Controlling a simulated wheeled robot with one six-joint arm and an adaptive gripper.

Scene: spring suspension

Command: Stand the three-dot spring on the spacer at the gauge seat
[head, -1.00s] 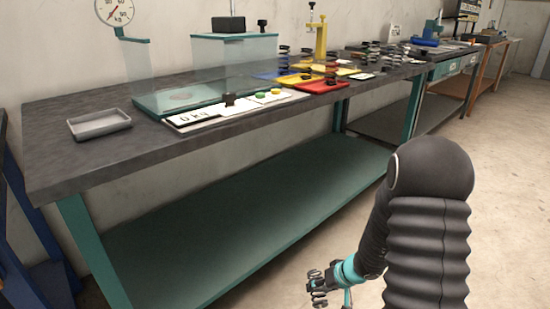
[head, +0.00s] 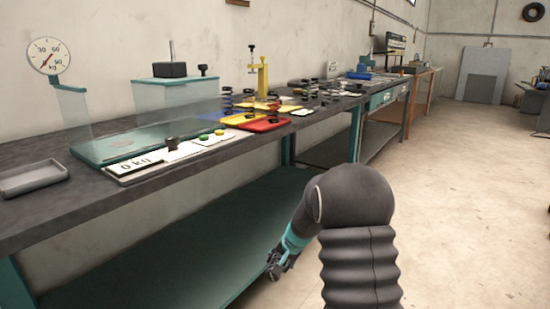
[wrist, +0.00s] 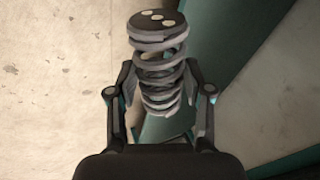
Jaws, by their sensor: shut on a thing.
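My gripper (head: 283,262) hangs low in front of the bench in the head view. In the wrist view it is shut on the three-dot spring (wrist: 160,62), a grey coil with a dark cap bearing three pale dots. The spring stands out between the two fingers. A dial gauge (head: 47,56) marked in kg stands at the back left of the bench. I cannot tell which thing is the spacer or the gauge seat.
The dark bench (head: 60,212) runs along the wall, with a green lower shelf (head: 220,235). A grey tray (head: 33,178), a teal platform (head: 125,146), a red tray (head: 265,125) and several springs stand on it. Clear floor (head: 470,200) lies to the right.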

